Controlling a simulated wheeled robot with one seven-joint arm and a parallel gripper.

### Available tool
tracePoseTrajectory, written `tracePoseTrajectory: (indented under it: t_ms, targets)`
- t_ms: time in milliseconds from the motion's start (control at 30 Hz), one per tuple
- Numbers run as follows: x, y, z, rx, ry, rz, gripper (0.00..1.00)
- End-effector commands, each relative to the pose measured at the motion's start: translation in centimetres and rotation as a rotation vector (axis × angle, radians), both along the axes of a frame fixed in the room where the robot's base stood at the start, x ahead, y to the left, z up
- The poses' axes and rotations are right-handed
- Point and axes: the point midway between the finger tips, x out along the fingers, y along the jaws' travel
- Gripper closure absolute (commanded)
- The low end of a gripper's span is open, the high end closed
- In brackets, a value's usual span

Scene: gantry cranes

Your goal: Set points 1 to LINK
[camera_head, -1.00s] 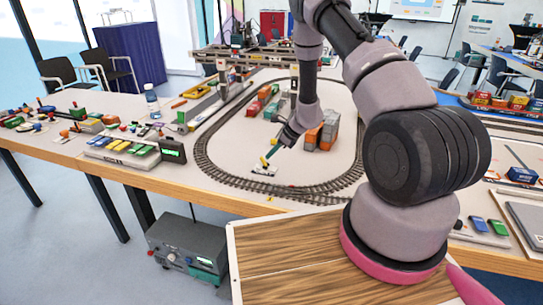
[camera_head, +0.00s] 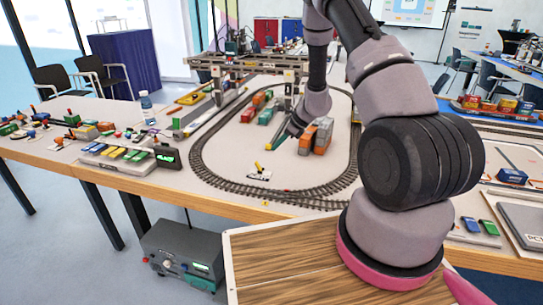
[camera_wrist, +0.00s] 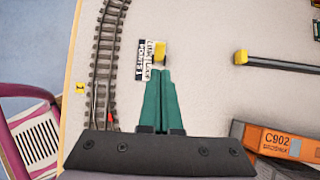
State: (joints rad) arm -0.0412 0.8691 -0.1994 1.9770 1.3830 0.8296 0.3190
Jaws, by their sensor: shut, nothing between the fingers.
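The points 1 lever (camera_head: 258,167) stands on a small white plate (camera_head: 260,176) inside the front curve of the track loop. Its yellow handle leans up and left in the head view. In the wrist view the yellow handle (camera_wrist: 160,51) lies beside the plate (camera_wrist: 143,62), whose printed label reads POINTS 1, turned sideways. Smaller words beside it are partly covered, so I cannot tell which setting the lever marks. My gripper (camera_head: 272,147) has green fingers, shut and empty, just behind and right of the lever. In the wrist view its fingertips (camera_wrist: 160,72) are close to the handle, seemingly apart.
An orange container marked C902 (camera_wrist: 275,142) stands right of my gripper, with grey ones beside it. A black bar with a yellow end (camera_wrist: 280,60) lies to the right. The track (camera_wrist: 103,50) curves past the plate. A gantry crane (camera_head: 250,62) spans the back.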

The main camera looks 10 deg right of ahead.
Motion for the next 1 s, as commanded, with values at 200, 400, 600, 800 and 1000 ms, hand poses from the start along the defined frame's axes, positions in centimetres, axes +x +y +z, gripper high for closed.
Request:
tracePoseTrajectory:
  t_ms: [200, 400, 600, 800, 1000]
  targets:
    - [-0.5, -1.2, 3.9, -0.001, -0.002, -0.003, 1.0]
    - [-0.8, -1.5, 5.3, -0.001, 0.0, -0.002, 1.0]
    - [-0.8, -1.6, 5.4, -0.001, 0.001, -0.002, 1.0]
    - [-0.8, -1.5, 5.9, -0.002, -0.008, 0.007, 1.0]
    - [-1.9, -0.2, 12.4, -0.03, -0.108, 0.146, 1.0]
